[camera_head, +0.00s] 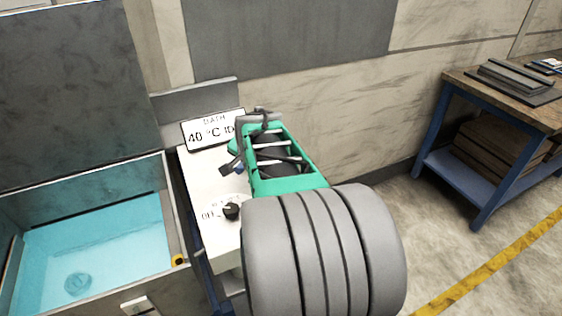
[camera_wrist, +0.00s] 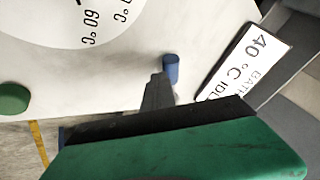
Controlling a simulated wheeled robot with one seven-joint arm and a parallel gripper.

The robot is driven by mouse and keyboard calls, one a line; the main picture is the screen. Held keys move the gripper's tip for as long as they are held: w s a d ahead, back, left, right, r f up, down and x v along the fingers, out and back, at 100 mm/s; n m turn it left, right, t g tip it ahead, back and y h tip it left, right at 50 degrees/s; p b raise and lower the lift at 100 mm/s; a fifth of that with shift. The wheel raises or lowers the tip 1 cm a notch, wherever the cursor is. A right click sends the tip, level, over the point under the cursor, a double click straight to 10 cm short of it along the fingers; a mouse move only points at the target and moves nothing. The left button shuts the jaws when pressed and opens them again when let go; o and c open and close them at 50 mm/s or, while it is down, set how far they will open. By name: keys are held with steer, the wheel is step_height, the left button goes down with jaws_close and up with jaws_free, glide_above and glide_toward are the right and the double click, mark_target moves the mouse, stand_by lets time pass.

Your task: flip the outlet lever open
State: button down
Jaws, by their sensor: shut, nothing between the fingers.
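A short blue peg-like part (camera_wrist: 171,68) stands up from the white panel in the wrist view; I take it to be the outlet lever, though I cannot be sure. A small blue bit (camera_head: 240,168) by my fingers in the head view seems to be the same part. My gripper (camera_wrist: 158,80) is shut and empty, its dark fingertips close beside the blue part on its left in the wrist view. I cannot tell whether they touch. In the head view my gripper (camera_head: 231,168) is over the panel, and my arm hides much of the panel's right side.
A water-filled bath (camera_head: 95,245) stands at left. The white panel (camera_head: 205,185) carries a black knob (camera_head: 232,210) marked OFF and a sign (camera_head: 207,131) reading "BATH 40 °C". The wrist view shows a dial (camera_wrist: 70,15) and a green knob (camera_wrist: 14,97). A blue-framed workbench (camera_head: 455,180) stands at right.

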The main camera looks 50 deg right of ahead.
steer(key=shift+w+a+f+m+h, duration=0.1)
steer(key=shift+w+a+m+h, duration=0.3)
steer(key=shift+w+m, duration=0.2)
steer(key=shift+w+b, duration=0.3)
steer(key=shift+b, duration=0.15)
steer(key=shift+w+a, duration=0.1)
steer(key=s, duration=0.2)
steer(key=s+r, duration=0.1)
steer(key=s, duration=0.1)
steer(key=shift+d+b, duration=0.2)
steer(key=shift+b, duration=0.1)
steer(key=v, duration=1)
steer(key=shift+w+a, duration=0.3)
steer(key=shift+r, duration=0.1)
